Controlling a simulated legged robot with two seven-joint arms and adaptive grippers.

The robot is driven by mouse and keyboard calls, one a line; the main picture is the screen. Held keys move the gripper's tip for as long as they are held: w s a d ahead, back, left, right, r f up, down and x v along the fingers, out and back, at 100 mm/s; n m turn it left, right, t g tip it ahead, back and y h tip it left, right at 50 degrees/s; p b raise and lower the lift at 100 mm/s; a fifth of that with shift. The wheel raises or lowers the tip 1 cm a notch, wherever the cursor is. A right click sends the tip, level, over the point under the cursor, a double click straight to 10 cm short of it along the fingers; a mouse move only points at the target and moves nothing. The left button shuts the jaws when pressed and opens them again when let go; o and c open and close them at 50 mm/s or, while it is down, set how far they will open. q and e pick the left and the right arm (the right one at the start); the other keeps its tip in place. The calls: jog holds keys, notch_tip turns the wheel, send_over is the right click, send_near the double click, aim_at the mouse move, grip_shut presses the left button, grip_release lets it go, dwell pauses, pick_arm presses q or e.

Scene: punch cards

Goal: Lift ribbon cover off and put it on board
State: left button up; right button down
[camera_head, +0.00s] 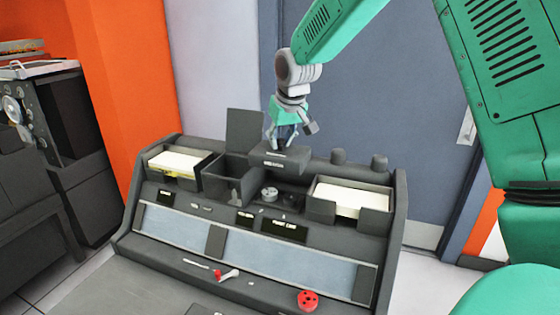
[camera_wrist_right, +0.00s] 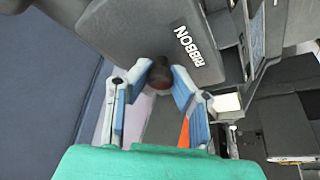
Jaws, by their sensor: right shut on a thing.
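The ribbon cover (camera_head: 294,158) is a dark grey slab with a white RIBBON label, also large in the right wrist view (camera_wrist_right: 140,35). My right gripper (camera_head: 284,141) is above it, fingers pointing down. In the right wrist view my right gripper (camera_wrist_right: 161,76) has its blue-padded fingers closed around the cover's dark round knob (camera_wrist_right: 160,74). The cover appears raised, with a round metal spool (camera_head: 269,194) showing in front of and below it. Whether its back edge touches the console cannot be told. The flat grey surface (camera_head: 150,285) lies along the console's front. My left gripper is not in view.
The console (camera_head: 120,235) holds card trays at left (camera_head: 177,163) and right (camera_head: 348,197). An upright open lid (camera_head: 245,130) stands left of the gripper, behind an open bin (camera_head: 226,182). A red spool (camera_head: 308,300) and a red-ended tool (camera_head: 228,275) lie at the front.

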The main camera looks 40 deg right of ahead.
aim_at(280, 139)
notch_tip(280, 139, up, 6)
jog(key=shift+f+p, duration=0.1)
jog(key=shift+p, duration=0.25)
jog(key=shift+r+p, duration=1.9)
jog(key=shift+p, duration=0.3)
